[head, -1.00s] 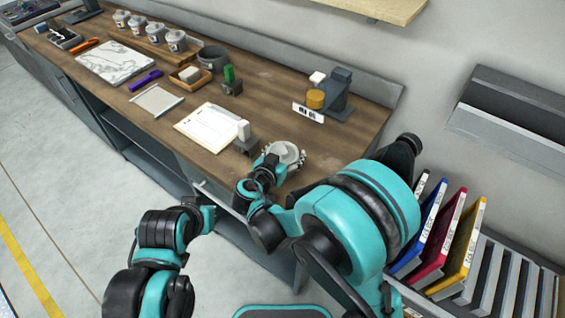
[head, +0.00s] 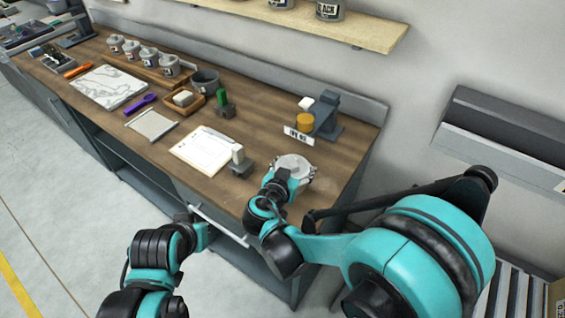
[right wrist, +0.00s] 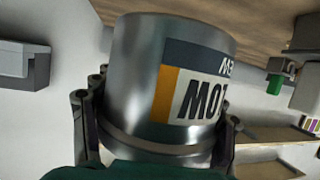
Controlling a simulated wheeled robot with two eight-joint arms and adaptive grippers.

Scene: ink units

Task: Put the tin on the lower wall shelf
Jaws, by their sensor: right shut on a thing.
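The tin (head: 294,166) is a silvery metal can, seen from above over the right end of the wooden bench. My right gripper (head: 282,178) is shut around it. In the right wrist view the tin (right wrist: 140,70) fills the middle, with a white, orange and dark label that reads upside down. A finger shows on each side of it. The wooden wall shelf (head: 290,18) is at the top of the head view with several tins on it. My left gripper (head: 196,222) is in front of the bench drawers, and its fingers are too unclear to read.
The bench (head: 255,120) holds a grey stand with a yellow cylinder (head: 305,122), a clipboard (head: 203,150), a stamp-like block (head: 240,160) and several small pots at the back left. A grey wall-mounted unit (head: 505,140) is at the right. Two shelf boards (right wrist: 270,136) show in the right wrist view.

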